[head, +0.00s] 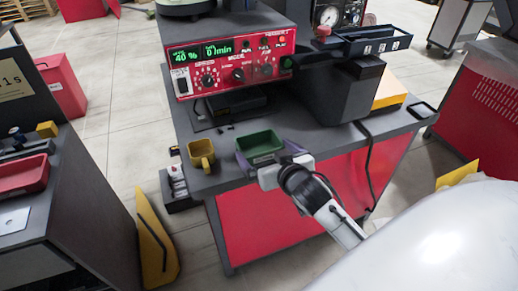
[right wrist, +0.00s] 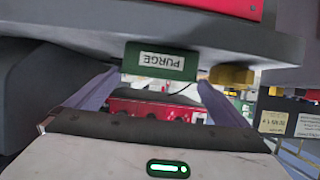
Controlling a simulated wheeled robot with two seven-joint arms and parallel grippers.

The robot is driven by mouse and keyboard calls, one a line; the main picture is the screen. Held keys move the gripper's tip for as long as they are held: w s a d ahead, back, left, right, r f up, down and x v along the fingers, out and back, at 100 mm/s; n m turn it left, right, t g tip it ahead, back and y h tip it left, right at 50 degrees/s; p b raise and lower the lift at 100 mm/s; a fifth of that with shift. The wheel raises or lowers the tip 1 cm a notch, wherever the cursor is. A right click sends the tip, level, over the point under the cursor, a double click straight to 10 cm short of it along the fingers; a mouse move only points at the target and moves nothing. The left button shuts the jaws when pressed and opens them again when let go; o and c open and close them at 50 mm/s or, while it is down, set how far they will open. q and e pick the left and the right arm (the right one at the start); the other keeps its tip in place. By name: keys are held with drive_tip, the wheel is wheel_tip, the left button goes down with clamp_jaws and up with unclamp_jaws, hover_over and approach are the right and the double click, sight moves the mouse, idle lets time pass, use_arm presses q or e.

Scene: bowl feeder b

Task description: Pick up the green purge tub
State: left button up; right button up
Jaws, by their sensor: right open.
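The green purge tub (head: 259,142) sits near the front edge of the grey-topped bench (head: 222,180). In the right wrist view the fingers of the right gripper (right wrist: 160,77) reach up towards the tub's two ends. I cannot tell whether they touch it. My left gripper is not in view.
A yellow mug (head: 201,155) stands close to the left of the tub. A red control unit (head: 232,62) stands behind, with a dark column (head: 350,92) to the right. A black cable (head: 370,150) hangs over the bench's front edge.

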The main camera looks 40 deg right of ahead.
sight(254, 141)
drive_tip(key=shift+x, duration=3)
drive_tip(key=shift+s+d, duration=0.1)
drive_tip(key=c, duration=0.8)
